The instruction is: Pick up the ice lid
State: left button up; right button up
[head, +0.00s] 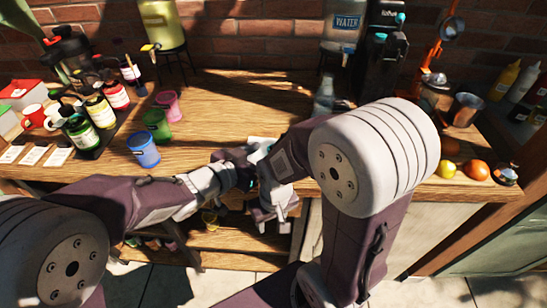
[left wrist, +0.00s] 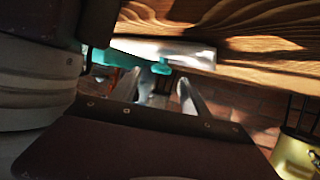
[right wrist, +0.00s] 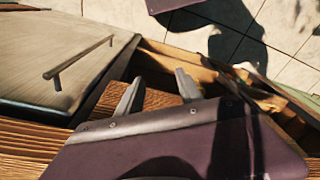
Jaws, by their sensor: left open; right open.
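I cannot make out the ice lid for certain. A pale flat piece with teal parts (left wrist: 185,54) lies just beyond my left fingertips in the left wrist view; I cannot tell whether it is the lid. My left gripper (left wrist: 167,88) is open, with nothing seen between its fingers, close to the table's front edge. In the head view it is near the middle front, partly hidden by my right arm. My right gripper (right wrist: 159,79) is open and empty; in the head view it (head: 272,218) hangs lower, in front of the table edge, fingers downward.
Blue (head: 143,150), green (head: 157,124) and pink (head: 168,104) cups stand left on the wooden table (head: 225,95). Bottles fill a rack further left. A cabinet handle (right wrist: 78,62) is near my right gripper.

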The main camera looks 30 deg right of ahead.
aim_at(273, 149)
pick_arm(q)
jog(key=x, duration=0.5)
jog(key=shift+w+d+f, duration=0.2)
jog(key=shift+d, duration=0.05)
jog(key=shift+a+r, duration=0.1)
jog(key=c, duration=0.4)
grip_shut()
